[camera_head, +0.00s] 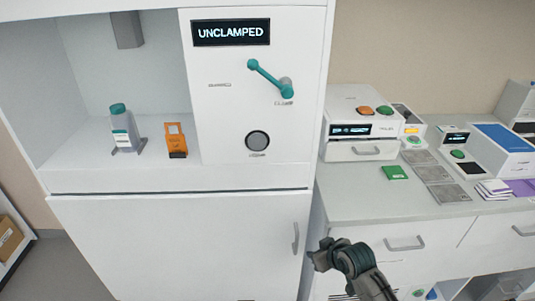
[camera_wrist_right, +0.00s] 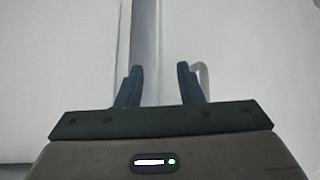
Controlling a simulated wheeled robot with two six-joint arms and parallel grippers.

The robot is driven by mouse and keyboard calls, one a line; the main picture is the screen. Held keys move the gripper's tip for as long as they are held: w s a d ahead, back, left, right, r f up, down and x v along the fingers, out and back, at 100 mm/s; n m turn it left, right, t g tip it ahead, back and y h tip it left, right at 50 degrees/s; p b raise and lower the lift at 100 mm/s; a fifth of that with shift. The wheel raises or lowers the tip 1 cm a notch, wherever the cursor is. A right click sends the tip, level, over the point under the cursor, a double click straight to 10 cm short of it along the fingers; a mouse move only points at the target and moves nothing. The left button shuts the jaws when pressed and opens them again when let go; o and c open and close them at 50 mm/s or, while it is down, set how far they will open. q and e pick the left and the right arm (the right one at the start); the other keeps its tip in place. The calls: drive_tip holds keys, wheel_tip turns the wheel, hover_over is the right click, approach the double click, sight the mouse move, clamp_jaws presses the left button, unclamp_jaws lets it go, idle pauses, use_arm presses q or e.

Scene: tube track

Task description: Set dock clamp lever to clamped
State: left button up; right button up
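The dock clamp lever (camera_head: 269,77) is a teal lever with a ball end on the white cabinet's front panel. It tilts up to the left from its grey pivot on the right. The display (camera_head: 231,32) above it reads "UNCLAMPED". My right gripper (camera_head: 315,257) is below and to the right of the lever, in front of the cabinet's lower right edge, apart from the lever. In the right wrist view my right gripper (camera_wrist_right: 160,85) has its two fingers apart with nothing between them. My left gripper is not in view.
A teal-capped bottle (camera_head: 122,130) and an orange item (camera_head: 175,140) stand in the open bay left of the panel. A round dark knob (camera_head: 257,140) sits below the lever. A counter (camera_head: 350,205) with several devices stands at right. The space before the panel is clear.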

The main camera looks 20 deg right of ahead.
drive_tip(key=w+a+r+n+t+y+b, duration=0.1)
drive_tip(key=w+a+r+n+t+y, duration=0.15)
drive_tip(key=r, duration=1.55)
drive_tip(key=w+a+r+n+t+y, duration=0.1)
drive_tip(key=a+r+n+t+y, duration=0.25)
drive_tip(key=r, duration=1.45)
drive_tip(key=n+y, duration=0.3)
drive_tip(key=n, duration=0.3)
approach(271, 77)
drive_tip(key=p+x, duration=0.3)
drive_tip(key=x, duration=0.6)
drive_tip(key=shift+w+a+r, duration=0.1)
drive_tip(key=shift+w+a, duration=0.1)
drive_tip(key=shift+a, duration=0.05)
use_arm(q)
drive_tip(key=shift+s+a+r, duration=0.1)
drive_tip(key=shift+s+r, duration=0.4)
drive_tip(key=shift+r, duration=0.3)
use_arm(e)
drive_tip(key=shift+w+a, duration=0.3)
drive_tip(key=shift+w, duration=0.2)
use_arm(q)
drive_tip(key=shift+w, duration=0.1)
use_arm(e)
clamp_jaws()
